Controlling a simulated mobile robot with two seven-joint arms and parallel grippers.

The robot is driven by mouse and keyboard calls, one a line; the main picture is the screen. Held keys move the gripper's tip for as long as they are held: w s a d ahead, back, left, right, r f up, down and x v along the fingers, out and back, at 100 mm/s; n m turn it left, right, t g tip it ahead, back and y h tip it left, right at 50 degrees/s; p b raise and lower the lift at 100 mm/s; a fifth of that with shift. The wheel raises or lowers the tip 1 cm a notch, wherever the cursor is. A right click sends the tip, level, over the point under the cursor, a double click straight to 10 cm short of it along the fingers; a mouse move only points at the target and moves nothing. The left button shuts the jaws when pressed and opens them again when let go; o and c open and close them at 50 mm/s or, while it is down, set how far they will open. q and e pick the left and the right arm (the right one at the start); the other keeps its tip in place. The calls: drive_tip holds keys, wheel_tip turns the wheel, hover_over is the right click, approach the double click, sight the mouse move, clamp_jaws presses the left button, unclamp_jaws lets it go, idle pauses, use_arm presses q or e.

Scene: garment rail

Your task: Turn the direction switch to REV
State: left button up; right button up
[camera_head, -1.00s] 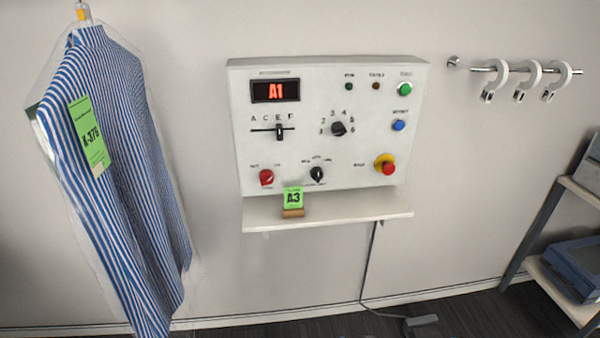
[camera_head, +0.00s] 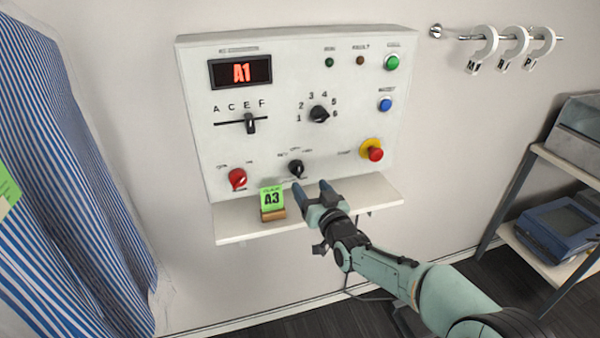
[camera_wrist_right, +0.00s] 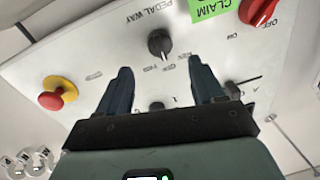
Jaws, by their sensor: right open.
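The direction switch, a black rotary knob (camera_head: 296,169), sits low in the middle of the white control panel (camera_head: 350,150). It also shows in the right wrist view (camera_wrist_right: 159,43), upside down, with small labels around it that look like REV, OFF and FWD. Its pointer seems to face the middle label, but is too small to be sure. My right gripper (camera_head: 311,187) is open and empty, just below and in front of the knob, apart from it. In the wrist view its fingers (camera_wrist_right: 161,78) point toward the knob, one on each side. My left gripper is not in view.
A red knob (camera_head: 237,179) is left of the switch; a red emergency button (camera_head: 375,153) is right. A striped shirt (camera_head: 70,190) hangs left. A rail with hooks (camera_head: 510,38) is right.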

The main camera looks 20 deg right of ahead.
sight(299, 172)
drive_tip(key=w, duration=0.2)
drive_tip(key=w+p, duration=0.1)
drive_tip(key=w, duration=0.4)
drive_tip(key=shift+w+a, duration=0.2)
drive_tip(key=shift+a, duration=0.2)
drive_tip(key=c, duration=1.1)
